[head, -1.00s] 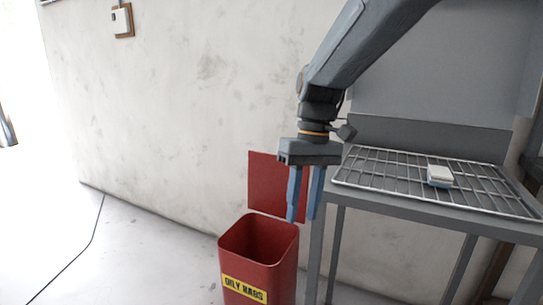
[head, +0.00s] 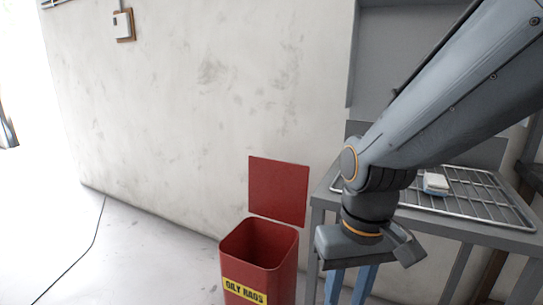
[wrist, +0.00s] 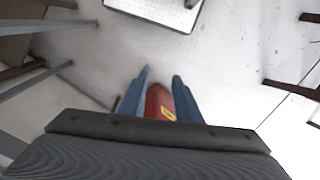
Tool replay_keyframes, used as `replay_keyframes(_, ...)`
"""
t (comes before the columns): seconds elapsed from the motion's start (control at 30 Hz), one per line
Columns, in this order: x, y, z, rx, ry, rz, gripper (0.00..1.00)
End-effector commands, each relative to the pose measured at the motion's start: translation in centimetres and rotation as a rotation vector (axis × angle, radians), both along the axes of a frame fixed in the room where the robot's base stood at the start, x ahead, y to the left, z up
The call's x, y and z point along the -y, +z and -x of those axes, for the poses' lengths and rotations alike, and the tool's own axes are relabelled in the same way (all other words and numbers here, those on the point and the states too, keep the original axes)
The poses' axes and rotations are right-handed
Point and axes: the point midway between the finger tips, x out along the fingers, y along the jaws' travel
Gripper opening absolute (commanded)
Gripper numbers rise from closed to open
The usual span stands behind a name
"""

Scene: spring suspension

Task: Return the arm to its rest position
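My gripper (head: 348,290) points down in the head view, in front of the grey stand and to the right of the red bin. It also shows in the wrist view (wrist: 162,76), with its two blue fingers apart. My arm reaches in from the upper right of the head view and covers part of the stand.
The red bin (head: 232,266) stands on the floor with its lid (head: 279,190) raised. A grey stand (head: 455,230) with a wire rack (head: 478,196) is at the right. A small white-and-blue block (head: 436,183) lies on the rack. The floor at the left is clear.

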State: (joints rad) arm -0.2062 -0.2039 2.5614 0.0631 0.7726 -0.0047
Motion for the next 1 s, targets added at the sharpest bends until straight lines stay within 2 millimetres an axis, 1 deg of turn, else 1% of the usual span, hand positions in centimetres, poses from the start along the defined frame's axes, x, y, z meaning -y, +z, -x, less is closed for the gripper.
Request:
replay_keyframes(0.03, 0.3, 0.6, 0.1, -0.003, -0.009, 0.002, 0.31)
replay_keyframes(0.27, 2.1, 2.5, 0.0, -0.004, -0.059, 0.014, 0.31)
replay_keyframes(0.4, 3.8, 4.3, 0.1, -0.008, -0.103, 0.026, 0.31)
replay_keyframes(0.53, 5.3, 5.5, 0.3, -0.008, -0.14, 0.033, 0.31)
replay_keyframes(0.7, 6.4, 6.1, 0.3, -0.007, -0.168, 0.039, 0.31)
replay_keyframes(1.0, 6.7, 6.0, 0.3, -0.007, -0.174, 0.041, 0.31)
